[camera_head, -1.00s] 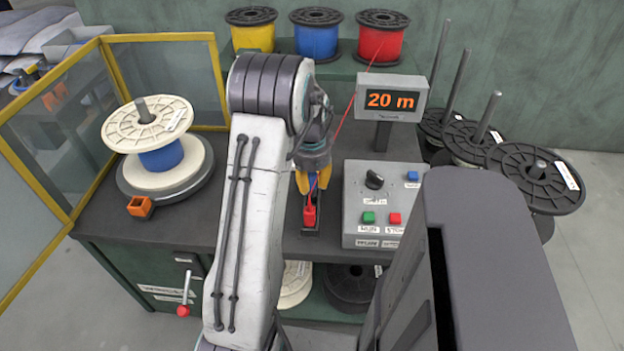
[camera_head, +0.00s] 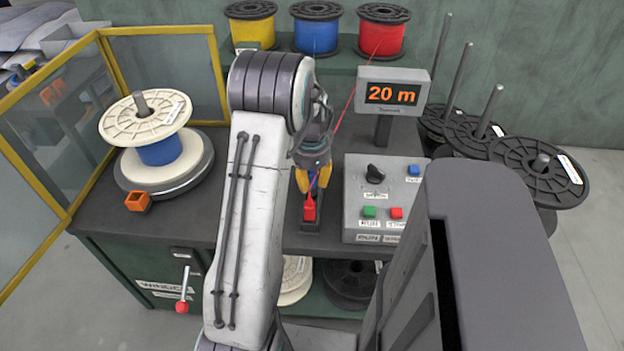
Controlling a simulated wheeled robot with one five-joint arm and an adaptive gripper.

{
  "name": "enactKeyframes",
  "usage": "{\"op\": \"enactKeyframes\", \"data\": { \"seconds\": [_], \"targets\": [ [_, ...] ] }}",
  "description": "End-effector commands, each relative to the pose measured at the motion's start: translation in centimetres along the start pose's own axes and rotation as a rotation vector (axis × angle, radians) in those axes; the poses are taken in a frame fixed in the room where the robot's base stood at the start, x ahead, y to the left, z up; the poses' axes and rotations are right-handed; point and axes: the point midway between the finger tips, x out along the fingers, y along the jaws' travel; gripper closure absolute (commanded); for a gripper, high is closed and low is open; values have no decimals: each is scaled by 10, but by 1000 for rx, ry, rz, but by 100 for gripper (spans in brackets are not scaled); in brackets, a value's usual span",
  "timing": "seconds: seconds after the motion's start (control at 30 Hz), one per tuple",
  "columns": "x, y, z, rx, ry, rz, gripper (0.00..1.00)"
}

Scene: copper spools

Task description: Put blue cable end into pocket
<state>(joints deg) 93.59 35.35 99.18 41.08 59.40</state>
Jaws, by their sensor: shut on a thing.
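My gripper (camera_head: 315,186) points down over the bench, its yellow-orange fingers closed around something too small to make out. A little blue and a thin red line show between the fingers. A red upright part (camera_head: 309,211) on a small black base is just below the fingertips; I cannot tell whether they touch it. A cream reel with a blue winding (camera_head: 160,153) sits on the turntable at left. A small orange open-topped box (camera_head: 138,202), possibly the pocket, is at the turntable's front edge. No loose blue cable end is clearly visible.
A thin red cable (camera_head: 345,109) runs from the red spool (camera_head: 381,39) down behind my gripper. The control box (camera_head: 384,222) and the "20 m" display (camera_head: 393,94) stand at right. A yellow-framed guard (camera_head: 214,80) surrounds the turntable's back and left. Bench between is clear.

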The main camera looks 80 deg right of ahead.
Motion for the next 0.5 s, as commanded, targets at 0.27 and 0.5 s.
{"op": "enactKeyframes", "data": {
  "seconds": [0.27, 0.5],
  "targets": [
    [14, 1, 1, 0, -1, 1, 100],
    [24, 2, 2, 0, -1, 1, 100]
  ]
}}
